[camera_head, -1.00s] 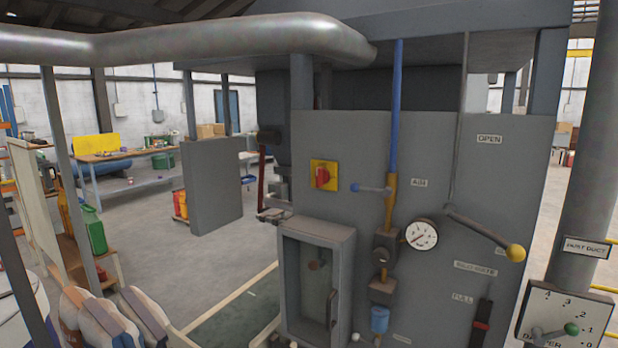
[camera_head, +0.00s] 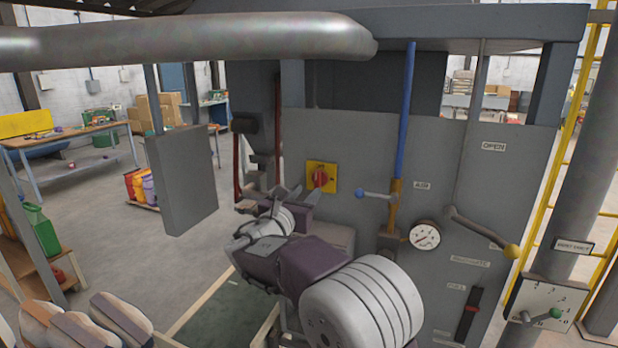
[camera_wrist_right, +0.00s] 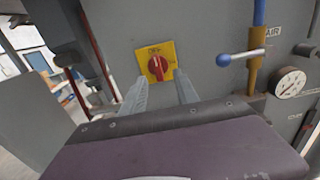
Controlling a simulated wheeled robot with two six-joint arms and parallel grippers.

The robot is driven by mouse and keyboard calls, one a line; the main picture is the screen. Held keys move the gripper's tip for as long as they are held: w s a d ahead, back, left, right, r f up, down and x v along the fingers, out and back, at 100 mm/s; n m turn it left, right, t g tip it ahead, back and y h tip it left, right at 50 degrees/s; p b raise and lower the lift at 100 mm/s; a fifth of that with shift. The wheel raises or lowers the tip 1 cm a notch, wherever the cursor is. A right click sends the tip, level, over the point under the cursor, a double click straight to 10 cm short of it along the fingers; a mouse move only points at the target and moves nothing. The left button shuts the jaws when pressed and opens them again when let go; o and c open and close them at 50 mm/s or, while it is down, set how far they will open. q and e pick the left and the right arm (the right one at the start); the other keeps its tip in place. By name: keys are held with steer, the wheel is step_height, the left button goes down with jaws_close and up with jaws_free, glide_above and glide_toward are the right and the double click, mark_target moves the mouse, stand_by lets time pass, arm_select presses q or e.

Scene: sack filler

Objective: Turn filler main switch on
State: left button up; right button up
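The main switch is a red rotary knob (camera_head: 321,178) on a yellow square plate (camera_head: 331,168), fixed to the grey filler panel (camera_head: 345,130). In the right wrist view the red knob (camera_wrist_right: 158,67) sits on its yellow plate just past my fingertips. My right gripper (camera_head: 291,192) reaches up toward the switch from below. In the wrist view its two fingers (camera_wrist_right: 160,88) are apart with nothing between them, one on each side below the knob. I cannot tell whether they touch the plate. My left gripper is not in view.
A blue-knobbed air lever (camera_head: 372,194) and a pressure gauge (camera_head: 425,234) are right of the switch. A yellow-knobbed lever (camera_head: 511,251) and a damper plate (camera_head: 550,295) are further right. Filled sacks (camera_head: 100,325) lie at the lower left. A grey post panel (camera_head: 182,180) stands left.

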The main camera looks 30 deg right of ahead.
mark_target(316, 180)
steer(key=p+x, duration=0.1)
steer(key=x, duration=0.1)
steer(key=p+x, duration=0.1)
steer(key=x, duration=0.4)
steer(key=shift+w+p, duration=0.4)
steer(key=shift+w, duration=0.2)
steer(key=shift+d+f, duration=0.1)
steer(key=shift+d, duration=0.2)
steer(key=shift+a, duration=0.2)
steer(key=c, duration=0.7)
jaws_close()
